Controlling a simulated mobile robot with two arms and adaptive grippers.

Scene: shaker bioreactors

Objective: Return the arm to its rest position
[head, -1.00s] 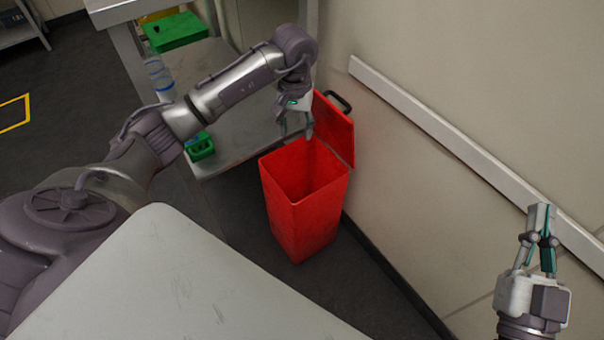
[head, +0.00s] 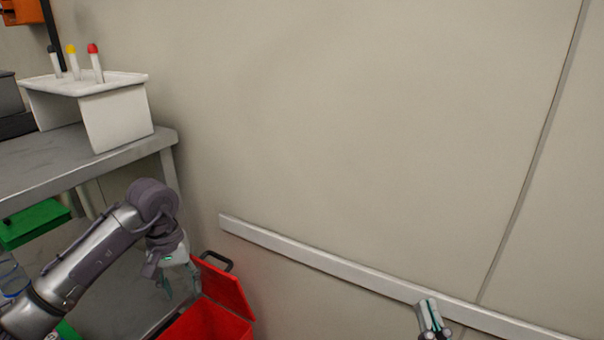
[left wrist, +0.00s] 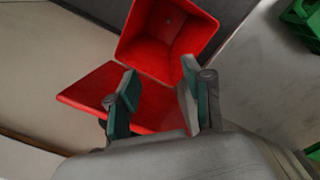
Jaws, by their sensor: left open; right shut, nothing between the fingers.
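My left gripper (head: 181,285) hangs over the red bin at the lower left of the head view. It is open with nothing between its fingers. In the left wrist view the gripper (left wrist: 160,97) points down at the open red bin (left wrist: 172,40), whose visible inside looks empty. The bin (head: 205,322) also shows at the bottom of the head view, with its lid (head: 226,287) swung up against the wall side. My right gripper (head: 430,318) shows at the bottom edge of the head view, shut and empty; its arm is out of frame.
A steel bench (head: 60,160) at the left carries a white rack (head: 118,118) with capped tubes. A green container (head: 35,224) sits on the lower shelf. A white rail (head: 330,262) runs along the wall near my right gripper. The upper wall is bare.

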